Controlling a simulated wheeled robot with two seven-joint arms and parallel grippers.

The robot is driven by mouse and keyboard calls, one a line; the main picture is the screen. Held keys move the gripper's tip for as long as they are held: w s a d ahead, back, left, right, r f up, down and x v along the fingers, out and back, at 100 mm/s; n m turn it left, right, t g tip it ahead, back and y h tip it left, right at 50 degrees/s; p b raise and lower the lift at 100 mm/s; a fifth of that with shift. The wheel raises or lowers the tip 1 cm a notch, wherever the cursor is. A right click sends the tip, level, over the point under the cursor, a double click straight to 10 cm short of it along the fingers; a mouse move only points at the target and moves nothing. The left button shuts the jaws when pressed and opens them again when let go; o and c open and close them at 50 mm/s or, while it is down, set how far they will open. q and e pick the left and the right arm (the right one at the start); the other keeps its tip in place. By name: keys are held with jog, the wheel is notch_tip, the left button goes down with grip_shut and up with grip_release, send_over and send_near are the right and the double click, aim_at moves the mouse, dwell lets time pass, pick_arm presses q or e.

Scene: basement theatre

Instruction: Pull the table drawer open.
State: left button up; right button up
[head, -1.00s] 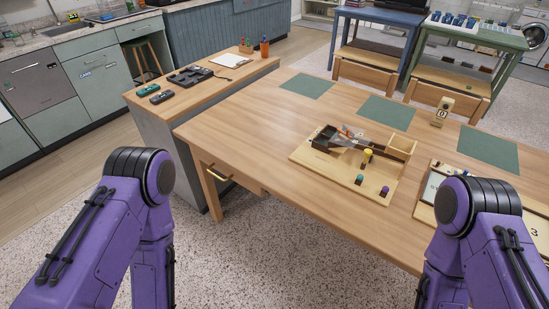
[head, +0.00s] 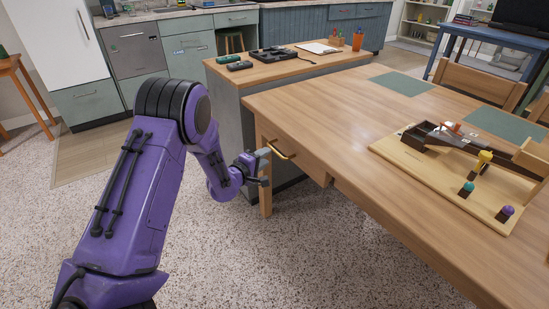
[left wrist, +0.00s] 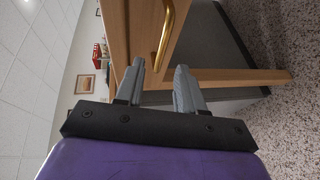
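The wooden table (head: 330,115) has a drawer (head: 299,159) in its front side, near the left corner, with a brass bar handle (head: 281,150). The drawer appears closed. My left gripper (head: 264,166) is just to the left of the handle, in front of the table's left leg. In the left wrist view, its two grey fingers (left wrist: 159,82) are apart with nothing between them, and the brass handle (left wrist: 165,36) lies just beyond their tips, not between them. My right gripper is out of view.
A wooden board with a dark ramp piece (head: 430,172) and coloured pegs sits on the table. A grey-sided counter (head: 232,105) with a clipboard and dark devices stands behind the table's left end. The speckled floor (head: 260,250) in front is clear.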

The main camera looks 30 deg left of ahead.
aim_at(274, 151)
pick_arm(q)
jog(key=w, duration=0.2)
jog(key=w+f, duration=0.1)
jog(key=w, duration=0.4)
jog(key=shift+w+f+b, duration=0.2)
jog(key=shift+f+b, duration=0.1)
jog(key=shift+b, duration=0.1)
grip_shut()
